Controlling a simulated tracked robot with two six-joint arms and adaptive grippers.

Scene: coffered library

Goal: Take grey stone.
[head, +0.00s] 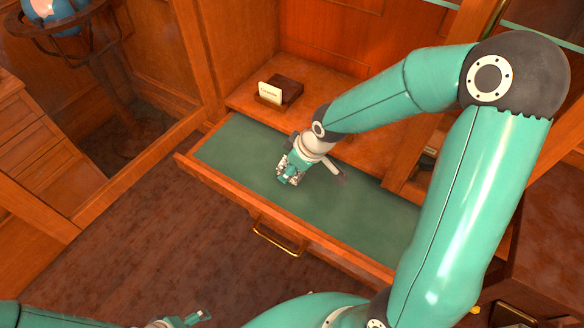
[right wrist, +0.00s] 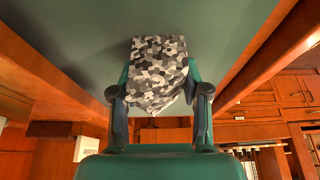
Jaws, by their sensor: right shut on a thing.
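The grey stone (right wrist: 160,72) shows in the right wrist view as a block with a black, grey and white mottled pattern. It sits between the two fingers of my right gripper (right wrist: 160,100), which is shut on it. In the head view my right gripper (head: 288,172) is over the green-lined open drawer (head: 232,143). The stone is too small and covered there to make out clearly. My left gripper (head: 192,319) shows only partly at the bottom edge of the head view, away from the drawer; its opening cannot be told.
A white card (head: 270,93) stands by a dark wooden block (head: 286,88) on the wooden surface behind the drawer. The drawer front has a brass handle (head: 278,241). A globe (head: 52,12) on a stand is at the upper left. The drawer's left part is clear.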

